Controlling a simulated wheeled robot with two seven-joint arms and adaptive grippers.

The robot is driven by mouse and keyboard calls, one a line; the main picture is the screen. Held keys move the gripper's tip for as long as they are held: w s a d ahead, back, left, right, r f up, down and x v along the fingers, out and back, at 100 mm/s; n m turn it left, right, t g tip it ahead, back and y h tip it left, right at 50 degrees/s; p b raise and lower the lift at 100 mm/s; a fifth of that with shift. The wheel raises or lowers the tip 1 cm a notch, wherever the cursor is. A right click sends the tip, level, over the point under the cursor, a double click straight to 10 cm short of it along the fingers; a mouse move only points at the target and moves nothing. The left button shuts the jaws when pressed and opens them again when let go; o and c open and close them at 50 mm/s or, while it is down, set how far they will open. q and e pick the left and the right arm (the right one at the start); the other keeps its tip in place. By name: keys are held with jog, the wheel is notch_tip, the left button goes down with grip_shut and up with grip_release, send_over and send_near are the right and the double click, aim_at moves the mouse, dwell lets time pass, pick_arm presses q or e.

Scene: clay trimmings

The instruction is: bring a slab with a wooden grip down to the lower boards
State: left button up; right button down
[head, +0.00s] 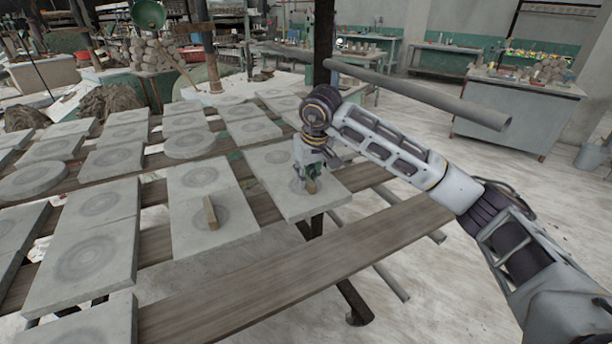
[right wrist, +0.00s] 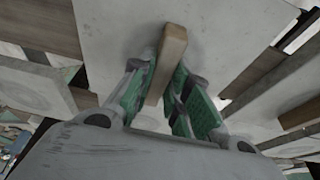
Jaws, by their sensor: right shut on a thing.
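A flat grey slab (head: 278,180) with a small upright wooden grip (head: 311,187) lies at the right end of the upper row. My right gripper (head: 307,178) is over it, pointing down, shut on the wooden grip. In the right wrist view the green-padded fingers (right wrist: 161,80) stand on both sides of the wooden grip (right wrist: 170,55), with the pale slab (right wrist: 220,40) behind. I cannot tell whether the slab touches the boards under it. A second slab (head: 190,235) with a wooden grip (head: 211,213) lies to the left. My left gripper is not in view.
A wide bare wooden board (head: 300,268) runs across the front, its right part clear. Several other grey slabs (head: 85,255) with ring marks cover the boards to the left. A dark post (head: 324,40) and a slanting grey pipe (head: 420,92) stand behind my right arm.

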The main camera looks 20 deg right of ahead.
jog(key=shift+f, duration=0.2)
dwell(1.1)
jog(key=c, duration=1.3)
grip_release()
jog(key=shift+f, duration=0.2)
jog(key=shift+v, duration=6.1)
